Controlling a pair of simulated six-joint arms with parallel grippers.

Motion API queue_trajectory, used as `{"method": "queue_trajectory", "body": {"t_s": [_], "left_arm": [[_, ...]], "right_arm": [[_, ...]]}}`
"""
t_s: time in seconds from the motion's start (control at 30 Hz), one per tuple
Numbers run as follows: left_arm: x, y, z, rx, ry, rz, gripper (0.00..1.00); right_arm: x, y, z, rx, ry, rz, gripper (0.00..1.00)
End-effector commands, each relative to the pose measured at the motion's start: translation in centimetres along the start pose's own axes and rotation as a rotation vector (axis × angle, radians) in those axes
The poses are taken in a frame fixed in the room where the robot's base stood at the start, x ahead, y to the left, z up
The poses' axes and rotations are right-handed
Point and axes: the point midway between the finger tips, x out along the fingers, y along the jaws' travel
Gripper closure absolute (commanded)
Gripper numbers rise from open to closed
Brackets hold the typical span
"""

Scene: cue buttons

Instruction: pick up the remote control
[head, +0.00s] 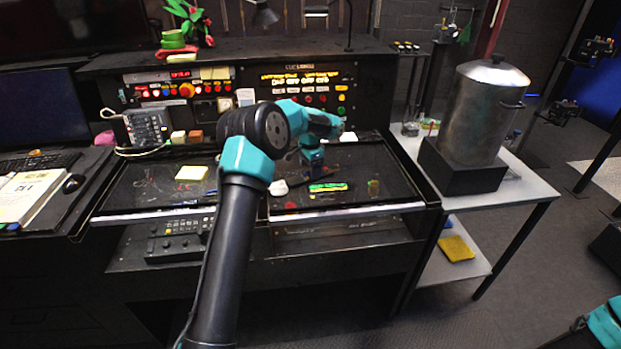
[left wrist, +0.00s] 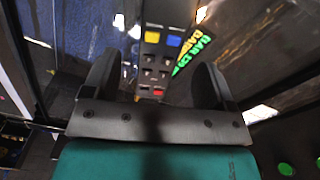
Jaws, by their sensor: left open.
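The remote control (left wrist: 155,62) is a dark, narrow bar with blue, yellow and red buttons. In the left wrist view it lies lengthwise between the two fingers, with its red-button end towards my palm. My left gripper (left wrist: 155,78) is open, one dark finger on each side of it. In the head view my left gripper (head: 313,172) points down over the right part of the console's desk panel, and I cannot clearly make out the remote there. The gap between fingertips and remote is hard to judge. My right gripper is out of view.
A green-and-yellow lettered bar (head: 328,187) lies close beside the remote. A white mouse-like object (head: 279,188) and a pale yellow pad (head: 191,173) lie to the left. A large metal pot (head: 484,110) stands on the side table at right.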

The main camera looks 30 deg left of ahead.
Motion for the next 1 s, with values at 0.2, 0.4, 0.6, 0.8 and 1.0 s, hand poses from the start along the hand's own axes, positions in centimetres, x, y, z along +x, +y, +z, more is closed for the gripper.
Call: {"method": "queue_trajectory", "body": {"t_s": [0.2, 0.4, 0.6, 0.8, 1.0], "left_arm": [[2.7, 0.1, 0.0, -0.001, -0.001, 0.0, 0.21], [3.0, 0.1, 0.0, -0.001, 0.0, -0.001, 0.21], [3.0, 0.1, 0.0, -0.001, 0.001, -0.001, 0.21], [3.0, 0.1, 0.0, -0.001, 0.001, -0.001, 0.28], [3.0, 0.0, 0.0, -0.001, 0.001, -0.001, 0.47]], "right_arm": [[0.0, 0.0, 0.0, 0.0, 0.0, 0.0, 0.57], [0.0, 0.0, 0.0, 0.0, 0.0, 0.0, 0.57], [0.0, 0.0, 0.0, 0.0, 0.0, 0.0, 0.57], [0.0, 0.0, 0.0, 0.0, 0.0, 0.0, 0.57], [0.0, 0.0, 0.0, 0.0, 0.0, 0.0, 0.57]]}}
